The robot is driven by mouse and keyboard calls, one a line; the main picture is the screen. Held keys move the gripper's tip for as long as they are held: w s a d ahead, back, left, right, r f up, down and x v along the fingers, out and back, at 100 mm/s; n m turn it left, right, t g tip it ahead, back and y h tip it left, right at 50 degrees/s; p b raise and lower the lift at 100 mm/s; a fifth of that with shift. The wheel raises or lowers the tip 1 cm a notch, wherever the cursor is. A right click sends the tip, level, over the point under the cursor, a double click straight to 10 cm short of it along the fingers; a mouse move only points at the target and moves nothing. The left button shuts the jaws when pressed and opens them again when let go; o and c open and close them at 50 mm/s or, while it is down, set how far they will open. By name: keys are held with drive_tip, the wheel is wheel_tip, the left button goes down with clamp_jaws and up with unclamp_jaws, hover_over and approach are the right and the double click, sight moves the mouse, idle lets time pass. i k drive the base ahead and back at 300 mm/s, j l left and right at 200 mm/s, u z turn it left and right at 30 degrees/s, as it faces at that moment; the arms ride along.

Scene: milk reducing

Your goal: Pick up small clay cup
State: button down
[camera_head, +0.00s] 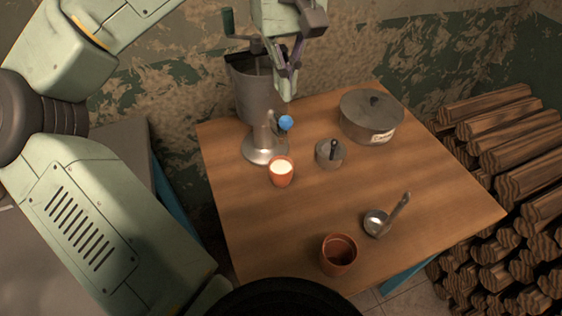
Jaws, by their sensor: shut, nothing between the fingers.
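Two clay cups stand upright on the wooden table. The smaller, orange clay cup (281,173) holds something white up to near its rim and stands by the foot of the metal device. A larger, darker clay cup (338,256) stands at the near edge, dark inside. My gripper (289,91) is at the top of the picture, fingers pointing down, shut and empty. In the picture it lies above the orange cup, beside the metal device's bowl, apart from both cups.
The metal device (254,92) with a crank and blue knob (285,123) stands at the table's back left. A lidded pot (371,117), a small lidded pot (330,153) and a ladle (377,223) are on the table (435,190). Stacked logs (510,150) lie right.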

sight(280, 167)
drive_tip(key=k+l, duration=0.3)
drive_tip(key=k, duration=0.15)
drive_tip(key=k+l, duration=0.25)
drive_tip(key=k, duration=0.2)
